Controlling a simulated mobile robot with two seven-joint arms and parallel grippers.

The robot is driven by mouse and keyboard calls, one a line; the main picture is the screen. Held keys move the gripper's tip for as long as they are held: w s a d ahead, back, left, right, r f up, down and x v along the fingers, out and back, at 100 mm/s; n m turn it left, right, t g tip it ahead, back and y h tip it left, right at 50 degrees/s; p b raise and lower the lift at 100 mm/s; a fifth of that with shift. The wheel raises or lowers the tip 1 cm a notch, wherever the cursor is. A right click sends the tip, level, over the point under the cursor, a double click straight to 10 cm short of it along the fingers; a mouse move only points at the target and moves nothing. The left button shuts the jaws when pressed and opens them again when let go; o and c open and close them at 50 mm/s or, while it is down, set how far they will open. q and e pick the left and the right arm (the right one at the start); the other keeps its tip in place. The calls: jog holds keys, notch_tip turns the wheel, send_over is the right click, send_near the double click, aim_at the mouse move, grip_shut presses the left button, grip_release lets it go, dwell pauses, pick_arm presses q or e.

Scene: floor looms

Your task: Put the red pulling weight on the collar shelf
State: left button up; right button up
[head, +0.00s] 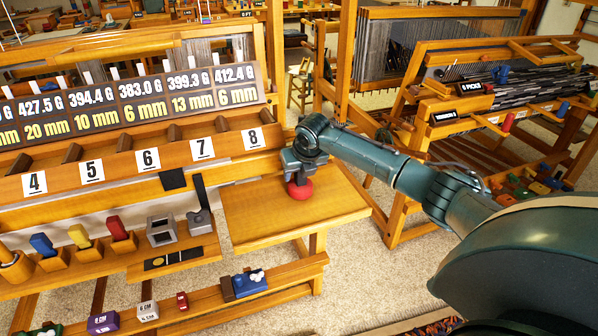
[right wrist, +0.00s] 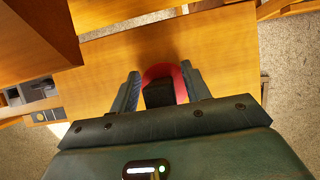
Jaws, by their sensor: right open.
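The red pulling weight (head: 301,190) is round and sits on a flat wooden shelf (head: 247,222) at the right end of the numbered rack. My right gripper (head: 298,178) is directly above it, pointing down. In the right wrist view, the open fingers (right wrist: 162,84) stand either side of the weight's dark block-like top, with the red rim (right wrist: 181,84) showing around it. Whether the fingers touch it I cannot tell. No label shows which shelf is the collar shelf. My left gripper is not in view.
The numbered rack (head: 120,172) stands left of the shelf. A ledge holds grey metal blocks (head: 161,229) and colored blocks (head: 119,230). A lower rail carries a blue block (head: 249,283). A loom (head: 440,110) stands to the right. The shelf around the weight is bare.

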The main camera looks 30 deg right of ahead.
pick_arm(q)
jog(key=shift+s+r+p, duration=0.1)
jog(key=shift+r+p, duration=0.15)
jog(key=shift+p, duration=0.2)
pick_arm(e)
jog(key=v, duration=1.2)
